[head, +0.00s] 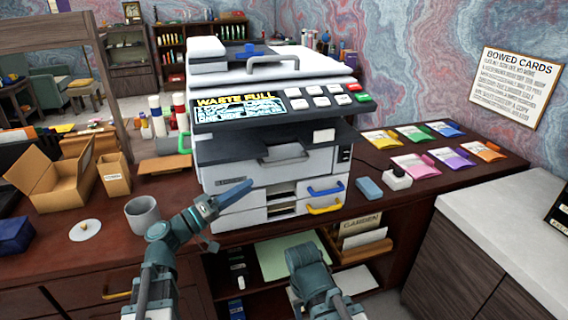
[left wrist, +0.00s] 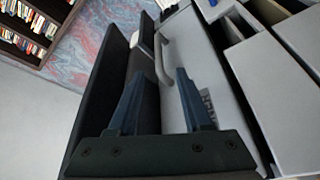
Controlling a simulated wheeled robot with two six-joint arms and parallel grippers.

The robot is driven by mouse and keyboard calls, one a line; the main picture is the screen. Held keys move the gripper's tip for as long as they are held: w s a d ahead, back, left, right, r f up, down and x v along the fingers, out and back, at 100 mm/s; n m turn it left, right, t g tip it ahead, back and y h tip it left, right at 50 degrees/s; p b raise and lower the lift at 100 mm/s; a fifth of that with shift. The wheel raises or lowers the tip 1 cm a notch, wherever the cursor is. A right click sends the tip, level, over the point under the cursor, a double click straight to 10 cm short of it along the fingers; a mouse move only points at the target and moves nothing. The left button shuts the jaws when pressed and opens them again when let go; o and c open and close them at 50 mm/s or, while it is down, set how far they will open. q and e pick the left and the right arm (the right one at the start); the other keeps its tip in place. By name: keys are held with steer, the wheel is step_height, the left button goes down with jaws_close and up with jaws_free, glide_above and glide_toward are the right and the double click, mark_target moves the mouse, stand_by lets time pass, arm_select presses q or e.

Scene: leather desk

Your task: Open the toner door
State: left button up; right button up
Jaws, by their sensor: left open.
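A white and grey copier (head: 270,125) stands on the desk, its screen (head: 240,108) reading "WASTE FULL". Its front panel (head: 240,178) with a grey bar handle (head: 283,157) looks shut; no label naming the toner door is legible. My left gripper (head: 250,184) is open, with blue fingers, in front of this panel, below and left of the grey handle. In the left wrist view, a grey bar handle (left wrist: 162,58) lies ahead between the open fingertips (left wrist: 160,72), apparently not gripped. My right arm shows at bottom centre, but its fingers are not visible.
Blue (head: 326,188) and yellow (head: 325,206) handles sit lower right on the copier, and a green handle (head: 184,142) on its left side. A grey mug (head: 143,214) and cardboard box (head: 65,180) stand left. A blue block (head: 369,188) and white bottle (head: 397,178) stand right.

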mark_target(284, 162)
arm_select(q)
steer(key=p+x, duration=0.3)
steer(key=x, duration=1)
steer(key=shift+w+d+r, duration=0.2)
steer(key=shift+d, duration=0.1)
jaws_close()
stand_by(1.1)
